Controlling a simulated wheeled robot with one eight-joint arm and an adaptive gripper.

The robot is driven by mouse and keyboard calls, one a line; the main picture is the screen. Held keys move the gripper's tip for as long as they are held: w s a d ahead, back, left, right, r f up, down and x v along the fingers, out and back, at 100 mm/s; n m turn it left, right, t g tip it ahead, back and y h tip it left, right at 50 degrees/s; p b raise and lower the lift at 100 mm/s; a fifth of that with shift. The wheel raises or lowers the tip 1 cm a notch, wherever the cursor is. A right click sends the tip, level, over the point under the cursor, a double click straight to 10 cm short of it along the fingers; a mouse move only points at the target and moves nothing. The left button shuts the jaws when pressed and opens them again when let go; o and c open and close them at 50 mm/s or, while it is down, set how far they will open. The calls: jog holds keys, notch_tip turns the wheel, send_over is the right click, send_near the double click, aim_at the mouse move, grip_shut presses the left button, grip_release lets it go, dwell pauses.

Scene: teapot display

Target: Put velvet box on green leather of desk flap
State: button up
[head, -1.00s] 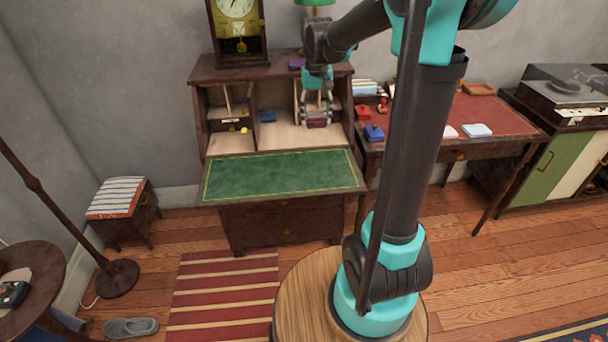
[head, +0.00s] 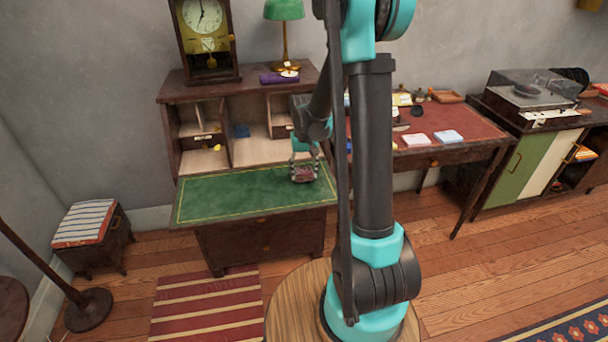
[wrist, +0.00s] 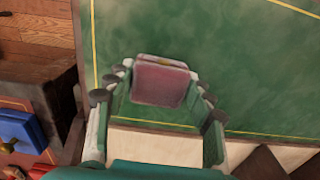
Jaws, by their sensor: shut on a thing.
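The velvet box (wrist: 160,84) is a small dark red box, held between the fingertips of my gripper in the wrist view. In the head view my gripper (head: 304,172) is shut on the velvet box (head: 303,176), over the right part of the desk flap. The flap's green leather (head: 235,195) has a thin gold border line and is lowered flat. The leather (wrist: 245,70) also fills most of the wrist view behind the box. I cannot tell whether the box touches the leather.
The desk's open compartments stand behind the flap, with a blue box (head: 240,131) inside. A clock (head: 206,40) and a green lamp (head: 284,12) stand on top. A red-topped table (head: 465,122) is to the right. The leather's left and middle are clear.

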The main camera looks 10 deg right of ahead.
jog(key=shift+s+f, duration=0.35)
jog(key=shift+f, duration=0.2)
jog(key=shift+f, duration=0.15)
jog(key=o, duration=1.2)
jog(key=shift+c, duration=0.2)
